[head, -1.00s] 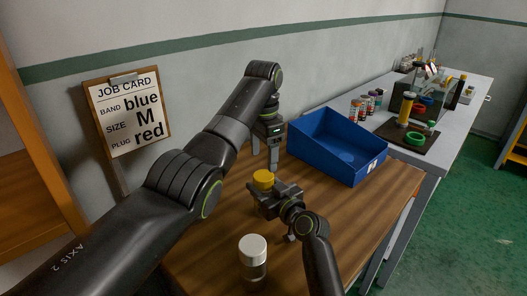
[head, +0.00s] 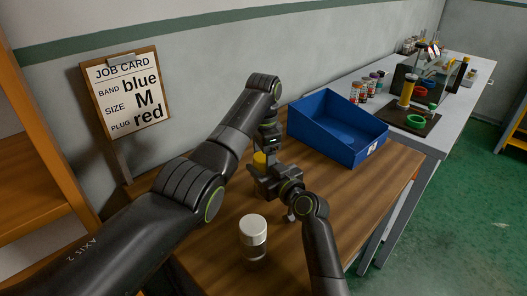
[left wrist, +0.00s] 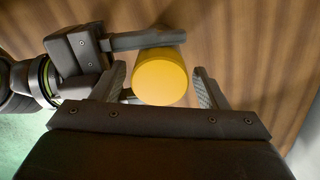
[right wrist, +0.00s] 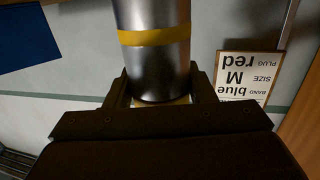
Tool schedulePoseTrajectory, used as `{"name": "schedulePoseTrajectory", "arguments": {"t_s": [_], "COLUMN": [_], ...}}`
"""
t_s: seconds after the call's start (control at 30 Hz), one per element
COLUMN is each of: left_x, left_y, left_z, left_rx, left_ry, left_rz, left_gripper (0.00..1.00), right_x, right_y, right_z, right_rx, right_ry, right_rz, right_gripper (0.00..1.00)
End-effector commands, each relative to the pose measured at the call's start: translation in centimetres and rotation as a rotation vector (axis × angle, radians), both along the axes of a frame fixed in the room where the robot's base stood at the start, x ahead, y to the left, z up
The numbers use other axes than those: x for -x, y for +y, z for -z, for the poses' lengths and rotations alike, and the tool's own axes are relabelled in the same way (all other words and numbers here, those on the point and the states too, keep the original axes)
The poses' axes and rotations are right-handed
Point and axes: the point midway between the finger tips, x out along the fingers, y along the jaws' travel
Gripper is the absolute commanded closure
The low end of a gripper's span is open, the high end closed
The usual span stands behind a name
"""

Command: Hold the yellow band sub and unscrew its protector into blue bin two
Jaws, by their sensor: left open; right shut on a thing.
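The yellow band sub (right wrist: 154,65), a shiny metal cylinder with a yellow band, stands between the closed jaws of my right gripper (right wrist: 160,80). Its round yellow protector (left wrist: 160,77) shows in the left wrist view and partly in the head view (head: 259,159). My left gripper (left wrist: 160,92) is open above the protector, one finger on each side, with gaps visible in the left wrist view. The blue bin (head: 325,137) stands on the wooden table behind and right of the grippers. Its label is too small to read.
A metal cylinder with a white cap (head: 253,231) stands on the near part of the wooden table (head: 345,195). The job card (head: 125,95) is at left. A grey bench (head: 440,135) at right holds jars and a dark stand. Table right of my right arm is clear.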

Motion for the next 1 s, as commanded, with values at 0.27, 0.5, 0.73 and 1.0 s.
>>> {"name": "schedulePoseTrajectory", "arguments": {"t_s": [0.27,0.5,0.73,1.0], "left_x": [0.01,0.0,-0.02,-0.01], "left_y": [0.0,0.0,0.01,0.02], "left_z": [-0.02,-0.04,-0.07,-0.11], "left_rx": [0.0,0.0,0.0,0.0], "left_ry": [0.0,0.0,0.0,-0.001], "left_rz": [0.0,-0.001,-0.123,-0.476], "left_gripper": [0.47,0.77,0.78,0.77], "right_x": [0.0,0.01,0.02,0.01], "right_y": [0.0,0.01,0.0,-0.02], "right_z": [0.07,0.07,0.07,0.08], "right_rx": [0.0,0.0,0.0,0.0], "right_ry": [0.001,0.001,0.001,0.001], "right_rz": [0.0,0.0,0.0,0.0], "right_gripper": [1.0,1.0,1.0,1.0]}}
